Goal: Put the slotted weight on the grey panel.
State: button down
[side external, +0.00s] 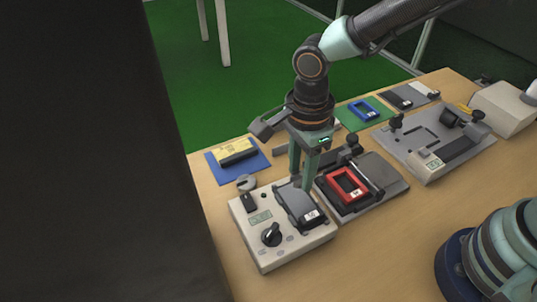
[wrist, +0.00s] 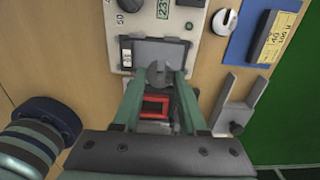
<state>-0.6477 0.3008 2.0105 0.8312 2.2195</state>
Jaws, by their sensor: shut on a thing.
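My gripper (side external: 301,184) is shut on a grey slotted weight (wrist: 158,73), which shows between the fingertips in the wrist view. The grey panel (side external: 291,203), with a dark frame and a white label, lies on a beige control box (side external: 267,256). The weight is over the near edge of the panel (wrist: 152,55) in the wrist view; I cannot tell whether it touches. In the side view the fingers hide the weight.
A second slotted disc (side external: 246,183) lies behind the box, near a blue mat (side external: 224,173) with a yellow-labelled block. A red-framed panel (side external: 341,187) sits in a fixture to the right. A knob (side external: 271,235) stands up from the box.

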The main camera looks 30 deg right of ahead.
aim_at(297, 198)
jog(key=shift+f, duration=2.65)
jog(key=shift+c, duration=2.3)
grip_release()
jog(key=shift+f, duration=0.1)
notch_tip(297, 198, up, 12)
jog(key=s+d+r+n+t, duration=0.1)
jog(key=d+r+n, duration=0.3)
jog(key=d+n, duration=0.5)
jog(key=d+r+n+t, duration=0.4)
jog(key=d+n, duration=0.5)
jog(key=d, duration=0.4)
jog(key=shift+s+d+t, duration=0.3)
jog(key=shift+s+d, duration=0.05)
jog(key=shift+d, duration=0.05)
